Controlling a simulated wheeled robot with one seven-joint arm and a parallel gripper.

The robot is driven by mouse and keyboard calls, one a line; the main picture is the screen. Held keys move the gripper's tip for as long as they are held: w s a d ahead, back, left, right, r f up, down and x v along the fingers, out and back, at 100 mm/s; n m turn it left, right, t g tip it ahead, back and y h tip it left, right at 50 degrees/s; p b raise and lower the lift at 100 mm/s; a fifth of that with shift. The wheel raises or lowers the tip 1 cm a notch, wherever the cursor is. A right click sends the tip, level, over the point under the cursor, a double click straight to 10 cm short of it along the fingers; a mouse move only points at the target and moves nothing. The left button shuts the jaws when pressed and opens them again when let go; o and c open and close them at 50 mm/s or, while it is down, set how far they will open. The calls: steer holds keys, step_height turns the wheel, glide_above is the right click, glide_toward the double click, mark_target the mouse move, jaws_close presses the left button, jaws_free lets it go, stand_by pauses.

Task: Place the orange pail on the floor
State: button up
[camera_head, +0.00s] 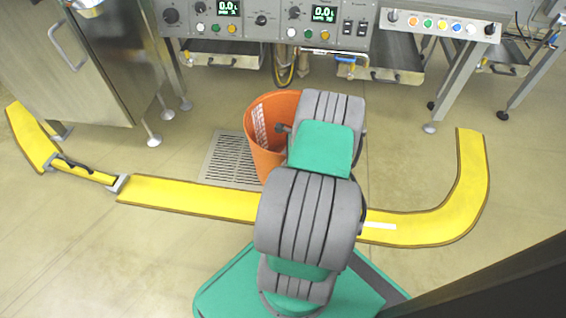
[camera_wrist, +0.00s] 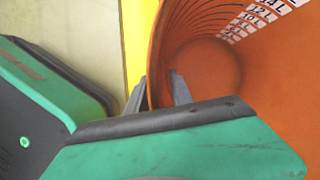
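The orange pail (camera_head: 259,123) is in the middle of the head view, by the floor drain, partly hidden behind my arm. Its open mouth shows, with a white measuring scale inside. The wrist view looks into the pail (camera_wrist: 225,80), its wall close to my fingers. My gripper (camera_wrist: 160,88) has its fingers apart, one on the outer side of the pail's left wall and one on the inner side. A gap shows between them, and I see no clear grip on the wall. My gripper is hidden in the head view. I cannot tell whether the pail's base touches the floor.
A yellow floor strip (camera_head: 190,196) runs across in front of the pail. A metal drain grate (camera_head: 230,160) lies left of it. Machines with control panels (camera_head: 270,20) stand at the back, a steel cabinet (camera_head: 85,65) at the left. The floor at right (camera_head: 400,150) is clear.

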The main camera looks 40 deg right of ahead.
steer(key=p+v, duration=0.7)
steer(key=v, duration=0.5)
steer(key=w+a+r+n+g+h, duration=0.1)
steer(key=w+a+r+n, duration=0.2)
steer(key=a+r+n, duration=0.5)
steer(key=w+a+r+n+g+h, duration=0.1)
steer(key=w+a+r+n, duration=0.3)
steer(key=a+r+n, duration=0.45)
steer(key=s+a+r+n, duration=0.2)
steer(key=s+a+n, duration=0.2)
steer(key=a, duration=0.3)
steer(key=s+a+r+n, duration=0.2)
steer(key=s+a+n, duration=0.2)
steer(key=a+n, duration=0.2)
steer(key=shift+s+a+r+h+b, duration=0.2)
steer(key=shift+s+a+h+b, duration=0.15)
steer(key=shift+a, duration=0.6)
